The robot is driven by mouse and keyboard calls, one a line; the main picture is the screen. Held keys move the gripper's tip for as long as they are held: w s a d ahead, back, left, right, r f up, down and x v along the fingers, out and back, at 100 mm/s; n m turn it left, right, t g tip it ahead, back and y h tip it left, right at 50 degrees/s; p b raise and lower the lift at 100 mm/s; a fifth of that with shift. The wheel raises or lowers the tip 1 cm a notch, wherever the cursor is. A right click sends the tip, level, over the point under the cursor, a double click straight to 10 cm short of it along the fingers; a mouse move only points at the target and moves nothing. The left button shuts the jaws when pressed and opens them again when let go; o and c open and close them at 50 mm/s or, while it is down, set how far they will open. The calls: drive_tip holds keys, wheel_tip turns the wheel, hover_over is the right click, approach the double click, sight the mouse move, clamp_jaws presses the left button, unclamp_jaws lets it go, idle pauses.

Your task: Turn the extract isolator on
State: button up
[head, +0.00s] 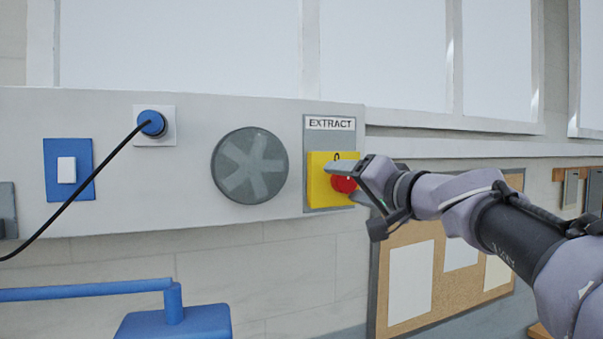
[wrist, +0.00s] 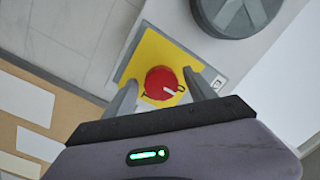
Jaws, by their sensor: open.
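The extract isolator is a red rotary knob (head: 343,184) on a yellow square plate (head: 318,187), mounted on a grey panel labelled EXTRACT. In the wrist view the knob (wrist: 160,83) shows a white pointer mark, with the yellow plate (wrist: 148,52) around it. My gripper (head: 350,181) reaches in from the right in the head view. It is open, with one finger to each side of the knob in the wrist view (wrist: 165,93). Whether the fingers touch the knob I cannot tell. In the head view my gripper hides the knob's right side.
Left of the isolator on the wall trunking are a round grey fan vent (head: 250,166), a blue plug (head: 152,124) with a black cable, and a blue-framed switch (head: 67,169). A cork board (head: 405,290) hangs below right. A blue machine (head: 175,322) stands at the lower left.

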drive_tip(key=shift+w+a, duration=0.25)
drive_tip(key=shift+w, duration=0.25)
drive_tip(key=shift+s+d, duration=0.2)
drive_tip(key=shift+s, duration=0.1)
drive_tip(key=shift+c, duration=0.5)
drive_tip(key=c, duration=1.3)
